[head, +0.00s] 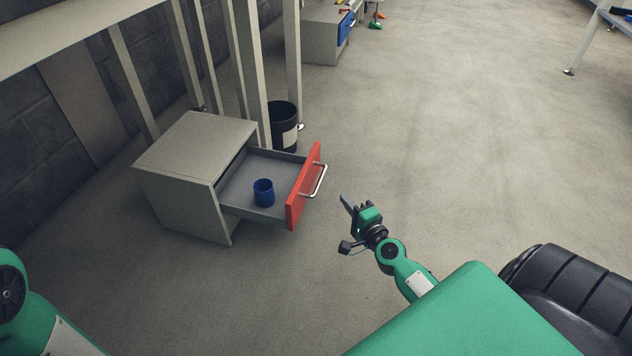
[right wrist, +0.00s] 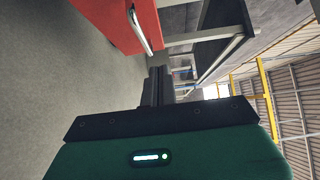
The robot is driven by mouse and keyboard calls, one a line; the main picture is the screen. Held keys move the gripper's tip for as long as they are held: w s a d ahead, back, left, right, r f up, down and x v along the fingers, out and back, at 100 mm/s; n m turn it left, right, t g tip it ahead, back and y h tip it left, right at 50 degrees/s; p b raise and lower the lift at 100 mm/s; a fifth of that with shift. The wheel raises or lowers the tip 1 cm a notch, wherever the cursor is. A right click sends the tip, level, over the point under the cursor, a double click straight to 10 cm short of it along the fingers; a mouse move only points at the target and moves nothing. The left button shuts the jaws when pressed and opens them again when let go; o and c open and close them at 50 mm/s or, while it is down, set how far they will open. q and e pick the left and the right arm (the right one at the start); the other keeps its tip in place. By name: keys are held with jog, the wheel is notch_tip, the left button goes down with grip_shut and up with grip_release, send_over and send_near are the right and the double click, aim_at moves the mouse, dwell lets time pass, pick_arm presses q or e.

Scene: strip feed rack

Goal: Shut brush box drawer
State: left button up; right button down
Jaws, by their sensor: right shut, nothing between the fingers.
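The brush box is a grey cabinet (head: 185,172) on the floor at the left in the head view. Its drawer (head: 238,187) is pulled out to the right, with a red front (head: 304,187) and a metal bar handle (head: 318,182). A blue cup (head: 264,192) stands inside the drawer. My right gripper (head: 346,203) is shut and empty, a short way right of the drawer front and apart from it. In the right wrist view the red front (right wrist: 112,20) and handle (right wrist: 140,32) show at the top, beyond the fingers (right wrist: 156,86). My left gripper is not in view.
A dark bin (head: 284,125) stands behind the cabinet beside the grey rack posts (head: 250,75). Another grey cabinet (head: 322,40) with a blue drawer front (head: 345,27) stands farther back. The floor (head: 450,150) to the right of the drawer is clear.

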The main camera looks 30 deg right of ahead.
jog(key=w, duration=0.1)
send_near(309, 167)
jog(key=w+d, duration=0.2)
jog(key=d, duration=0.1)
jog(key=w+a, duration=0.2)
jog(key=w, duration=0.1)
jog(key=shift+w+a, duration=0.3)
jog(key=shift+w+a, duration=0.1)
